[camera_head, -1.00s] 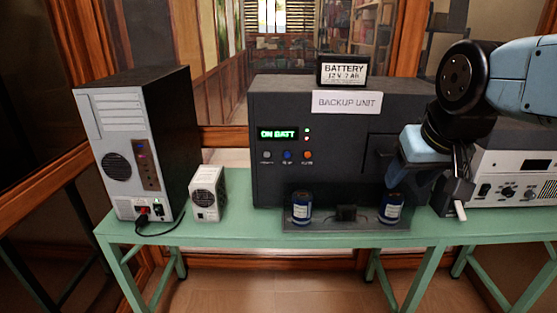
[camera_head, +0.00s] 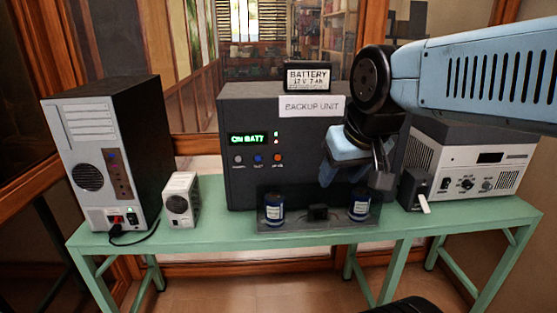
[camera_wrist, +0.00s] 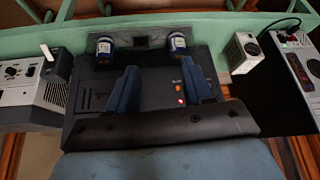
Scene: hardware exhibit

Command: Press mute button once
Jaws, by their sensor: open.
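The dark backup unit (camera_head: 240,185) stands on the green table with its "ON BATT" display lit. Below the display is a row of three buttons: grey, blue and orange. The orange button (camera_head: 278,157) is rightmost; its label is too blurred to read now. My gripper (camera_head: 336,174) is in front of the unit's right part, to the right of the buttons. In the wrist view, which is upside down, my gripper's (camera_wrist: 158,68) blue fingers are spread and empty. The orange button (camera_wrist: 177,88) shows between them, nearer the right finger. The blue and grey buttons are hidden there.
Two blue cylinders (camera_head: 274,208) (camera_head: 360,205) stand on a tray before the unit. A small black box with a white lever (camera_head: 423,204) and a white-fronted device (camera_head: 462,183) are at right. A small white box (camera_head: 180,204) and computer tower (camera_head: 95,140) are at left.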

